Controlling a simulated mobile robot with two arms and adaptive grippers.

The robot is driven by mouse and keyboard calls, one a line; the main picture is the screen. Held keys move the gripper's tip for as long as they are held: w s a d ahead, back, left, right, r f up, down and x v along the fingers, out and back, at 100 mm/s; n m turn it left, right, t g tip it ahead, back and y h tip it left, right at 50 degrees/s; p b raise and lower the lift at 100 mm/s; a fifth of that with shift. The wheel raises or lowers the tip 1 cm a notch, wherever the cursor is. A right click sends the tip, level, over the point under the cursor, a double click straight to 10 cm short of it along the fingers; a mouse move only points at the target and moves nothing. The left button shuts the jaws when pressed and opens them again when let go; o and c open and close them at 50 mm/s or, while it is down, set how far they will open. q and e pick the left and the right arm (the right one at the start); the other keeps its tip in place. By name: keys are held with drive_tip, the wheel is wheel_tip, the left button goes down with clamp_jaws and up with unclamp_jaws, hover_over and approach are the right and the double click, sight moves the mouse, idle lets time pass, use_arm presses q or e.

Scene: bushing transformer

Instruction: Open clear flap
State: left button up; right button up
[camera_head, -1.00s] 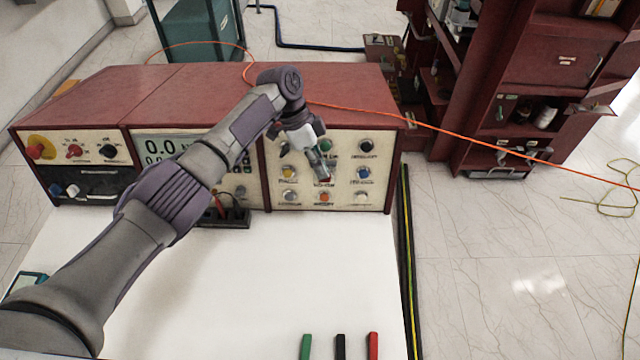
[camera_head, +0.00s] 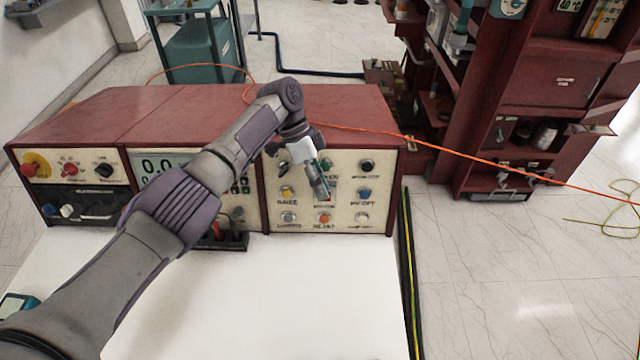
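The control panel (camera_head: 346,237) is the cream right-hand face of a red console, with rows of coloured knobs and buttons. No clear flap can be made out; the spot at the middle of the panel is partly hidden by my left gripper (camera_head: 323,193). That gripper reaches over the console and points down at the panel's middle column, just above a red-orange button (camera_head: 324,218). Its fingers look narrow and close together, but whether they are shut or touch anything cannot be told. My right gripper is not in view.
The red console (camera_head: 230,108) stands at the back of a white tabletop (camera_head: 270,310), which is mostly clear. An orange cable (camera_head: 455,149) runs across the console top to the right. A red cabinet (camera_head: 545,78) stands at the back right.

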use_arm(q)
drive_tip(key=v, duration=0.7)
drive_tip(key=shift+r, duration=0.2)
drive_tip(key=shift+f, duration=0.1)
idle(0.4)
